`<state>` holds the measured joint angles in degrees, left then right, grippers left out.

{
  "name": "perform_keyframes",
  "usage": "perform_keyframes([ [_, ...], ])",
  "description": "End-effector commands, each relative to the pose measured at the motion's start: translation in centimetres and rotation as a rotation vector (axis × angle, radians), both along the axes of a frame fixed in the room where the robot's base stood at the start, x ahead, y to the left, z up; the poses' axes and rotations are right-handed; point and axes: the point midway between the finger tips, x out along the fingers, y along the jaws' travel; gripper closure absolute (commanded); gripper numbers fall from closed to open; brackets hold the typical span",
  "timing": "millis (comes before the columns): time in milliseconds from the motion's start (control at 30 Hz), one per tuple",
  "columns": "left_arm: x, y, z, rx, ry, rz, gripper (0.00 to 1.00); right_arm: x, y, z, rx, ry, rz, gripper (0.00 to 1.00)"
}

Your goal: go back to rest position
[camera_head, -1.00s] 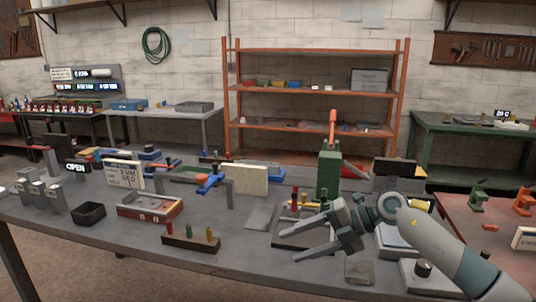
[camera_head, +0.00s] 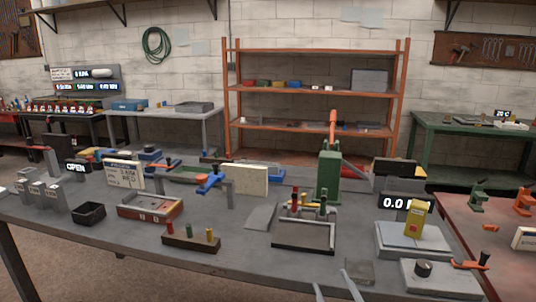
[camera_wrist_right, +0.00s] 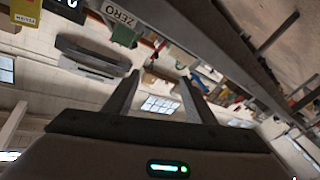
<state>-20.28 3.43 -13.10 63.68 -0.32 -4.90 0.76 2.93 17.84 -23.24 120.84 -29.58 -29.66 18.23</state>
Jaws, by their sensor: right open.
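My right gripper (camera_head: 333,284) shows only as two grey fingertips at the bottom edge of the head view, in front of the bench. The right wrist view shows the same gripper (camera_wrist_right: 160,76) with its two fingers apart and nothing between them. The rest of my right arm is out of the head view. My left gripper is in neither view.
The grey bench (camera_head: 130,247) holds a wooden block with coloured pegs (camera_head: 190,239), a black bin (camera_head: 89,213), a green press (camera_head: 328,175) and a scale (camera_head: 412,240) bearing a yellow object (camera_head: 416,220). A dark tray (camera_head: 303,237) stands mid-bench.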

Motion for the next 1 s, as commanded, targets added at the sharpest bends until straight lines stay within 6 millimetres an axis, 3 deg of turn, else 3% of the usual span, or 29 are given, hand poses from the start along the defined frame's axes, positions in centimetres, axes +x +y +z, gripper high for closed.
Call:
perform_keyframes([
  [33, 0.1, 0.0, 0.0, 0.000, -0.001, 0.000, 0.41, -1.7, -1.2, -2.7, 0.031, 0.096, -0.049, 0.50],
  [200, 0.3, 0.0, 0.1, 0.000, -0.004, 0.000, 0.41, -7.9, -4.6, -10.8, 0.091, 0.414, -0.183, 0.50],
  [433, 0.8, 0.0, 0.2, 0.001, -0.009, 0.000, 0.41, -19.0, -6.6, -19.2, 0.129, 0.822, -0.279, 0.50],
  [600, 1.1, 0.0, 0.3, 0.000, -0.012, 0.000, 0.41, -25.2, -7.0, -22.1, 0.135, 1.019, -0.299, 0.50],
  [1000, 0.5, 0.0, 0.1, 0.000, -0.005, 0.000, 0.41, -35.1, -6.8, -24.5, 0.137, 1.301, -0.297, 0.50],
])
